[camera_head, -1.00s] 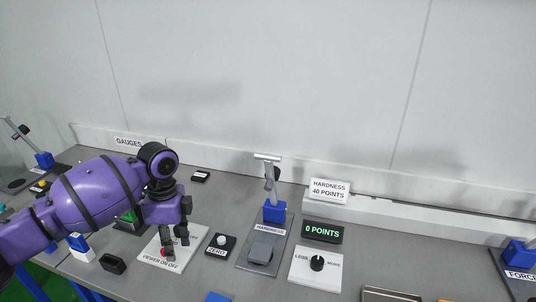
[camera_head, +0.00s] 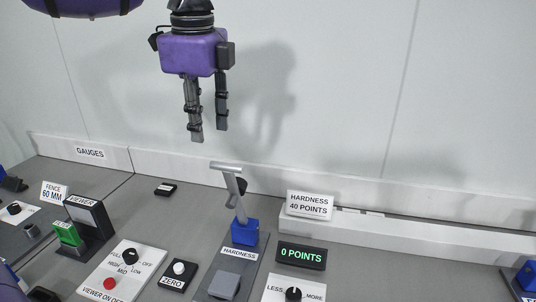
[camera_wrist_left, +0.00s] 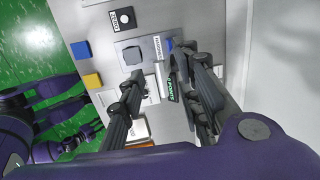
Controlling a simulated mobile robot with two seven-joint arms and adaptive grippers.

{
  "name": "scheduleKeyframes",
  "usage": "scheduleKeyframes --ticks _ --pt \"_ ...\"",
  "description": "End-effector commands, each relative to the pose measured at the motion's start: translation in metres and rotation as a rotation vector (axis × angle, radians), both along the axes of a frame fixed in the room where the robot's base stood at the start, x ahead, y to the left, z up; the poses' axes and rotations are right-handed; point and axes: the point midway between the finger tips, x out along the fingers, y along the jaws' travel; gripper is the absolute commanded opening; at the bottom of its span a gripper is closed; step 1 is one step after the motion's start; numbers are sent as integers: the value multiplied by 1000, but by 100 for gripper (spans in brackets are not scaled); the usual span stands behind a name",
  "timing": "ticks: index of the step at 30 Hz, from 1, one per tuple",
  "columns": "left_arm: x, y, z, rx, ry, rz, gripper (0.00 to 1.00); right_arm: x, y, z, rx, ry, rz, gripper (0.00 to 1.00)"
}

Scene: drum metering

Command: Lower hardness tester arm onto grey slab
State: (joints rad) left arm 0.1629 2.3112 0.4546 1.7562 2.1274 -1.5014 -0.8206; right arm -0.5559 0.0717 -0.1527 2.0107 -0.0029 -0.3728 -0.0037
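The hardness tester has a blue base (camera_head: 245,232) on a grey plate marked HARDNESS. Its metal arm (camera_head: 235,196) stands raised, with a crossbar (camera_head: 226,167) at the top. The grey slab (camera_head: 224,286) lies on the front part of the plate. My left gripper (camera_head: 208,134) is open and empty, fingers pointing down, and appears above the crossbar in the head view. In the left wrist view the slab (camera_wrist_left: 133,55) and blue base (camera_wrist_left: 168,46) show beyond the spread fingers.
A display (camera_head: 301,254) reads 0 POINTS, and a card (camera_head: 310,205) reads HARDNESS 40 POINTS. A LESS/MORE knob (camera_head: 293,294) is right of the tester, and a ZERO button (camera_head: 179,269) is left. The viewer (camera_head: 88,216) stands farther left. The space around the raised gripper looks clear.

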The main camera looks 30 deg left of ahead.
Motion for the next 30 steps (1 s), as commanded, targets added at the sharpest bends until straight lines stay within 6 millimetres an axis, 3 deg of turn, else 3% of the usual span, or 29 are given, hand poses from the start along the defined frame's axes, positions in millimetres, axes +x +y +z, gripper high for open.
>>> scheduleKeyframes --ticks 2,5,18,30 --pt "-2 -16 4 -49 -5 -20 31 3 0 3 -2 -8 2 40" --pt "-2 -23 -1 -83 -1 -23 31 2 -1 3 -3 -8 3 40" --pt "6 -20 -64 -80 -4 -24 31 -3 -1 0 -5 4 5 40" --pt "7 -20 -75 -80 -7 -24 31 -4 -1 -1 -5 6 5 40"
